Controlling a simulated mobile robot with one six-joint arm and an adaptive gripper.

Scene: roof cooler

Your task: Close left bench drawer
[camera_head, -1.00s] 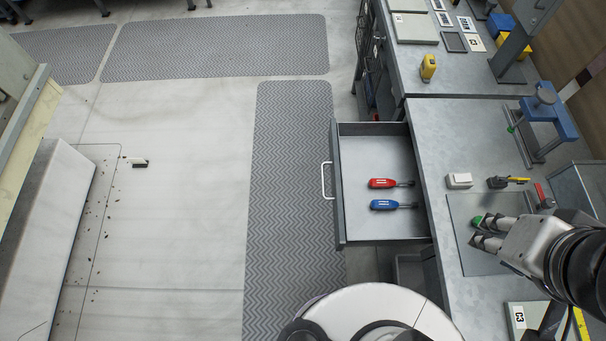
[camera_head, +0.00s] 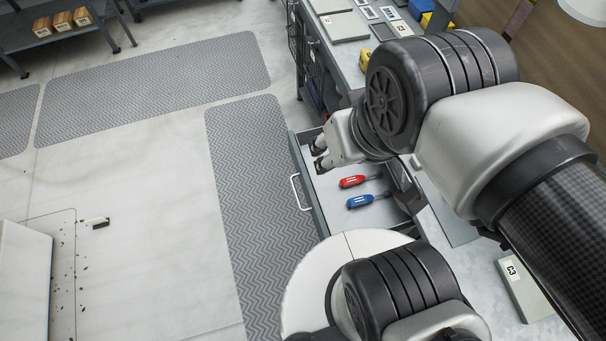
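The left bench drawer (camera_head: 321,214) is pulled open from the grey bench. Its white handle (camera_head: 297,192) faces left over the floor mat. A red-handled tool (camera_head: 353,181) and a blue-handled tool (camera_head: 360,201) lie inside it. My gripper (camera_head: 318,156) is over the far part of the drawer, its fingertips pointing left towards the front panel. It looks empty, with the two fingertips a little apart. Whether it touches the drawer cannot be told. My arm hides much of the bench top and the drawer's far right part.
A yellow tool (camera_head: 364,58) and several flat items lie on the far bench top. A grey box (camera_head: 524,285) marked C3 lies at the lower right. The patterned mat (camera_head: 250,190) left of the drawer is clear.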

